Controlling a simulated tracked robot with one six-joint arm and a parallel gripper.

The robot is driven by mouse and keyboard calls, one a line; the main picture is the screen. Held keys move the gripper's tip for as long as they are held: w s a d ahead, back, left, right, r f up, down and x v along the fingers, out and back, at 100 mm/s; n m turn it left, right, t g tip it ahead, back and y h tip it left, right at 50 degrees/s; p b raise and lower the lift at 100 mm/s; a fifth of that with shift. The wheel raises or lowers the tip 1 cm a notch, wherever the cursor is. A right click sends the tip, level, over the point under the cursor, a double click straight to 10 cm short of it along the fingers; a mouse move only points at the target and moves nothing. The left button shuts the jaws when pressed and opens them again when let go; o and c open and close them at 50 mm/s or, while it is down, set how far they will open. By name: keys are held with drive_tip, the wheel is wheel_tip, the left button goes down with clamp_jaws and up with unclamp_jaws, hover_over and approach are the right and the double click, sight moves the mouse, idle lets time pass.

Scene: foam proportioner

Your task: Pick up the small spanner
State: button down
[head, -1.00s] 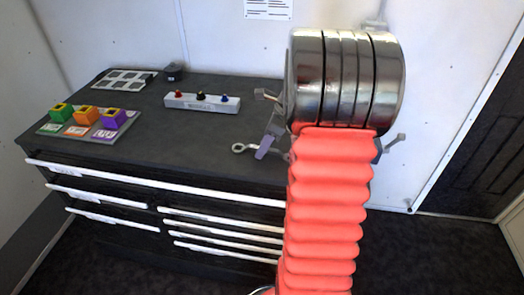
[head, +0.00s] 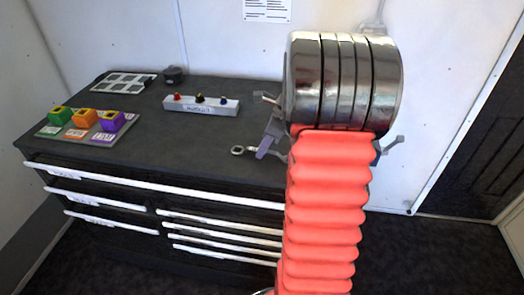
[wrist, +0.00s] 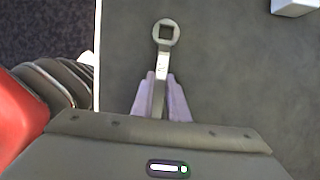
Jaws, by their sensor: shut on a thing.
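The small spanner (wrist: 166,35) is a grey metal tool with a ring end around a squarish opening. In the wrist view its ring points away from me and its shank runs back between my two pale purple fingers. My gripper (wrist: 161,95) is shut on the shank. In the head view the spanner's ring (head: 238,150) shows near the front edge of the bench top, left of my gripper (head: 266,147). The rest of the spanner is hidden by my gripper and arm. I cannot tell whether it touches the bench.
The dark drawer bench (head: 90,141) carries a bar with coloured knobs (head: 201,105), a board with green, orange and purple blocks (head: 75,134), a pale gridded tray (head: 125,82) and a small dark object (head: 174,74). The middle of the bench is clear.

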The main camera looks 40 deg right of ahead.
wheel_tip(320, 180, up, 10)
drive_tip(key=shift+r, duration=0.25)
idle(0.3)
idle(0.3)
drive_tip(key=c, duration=2.3)
unclamp_jaws()
clamp_jaws()
drive_tip(key=shift+s, duration=0.1)
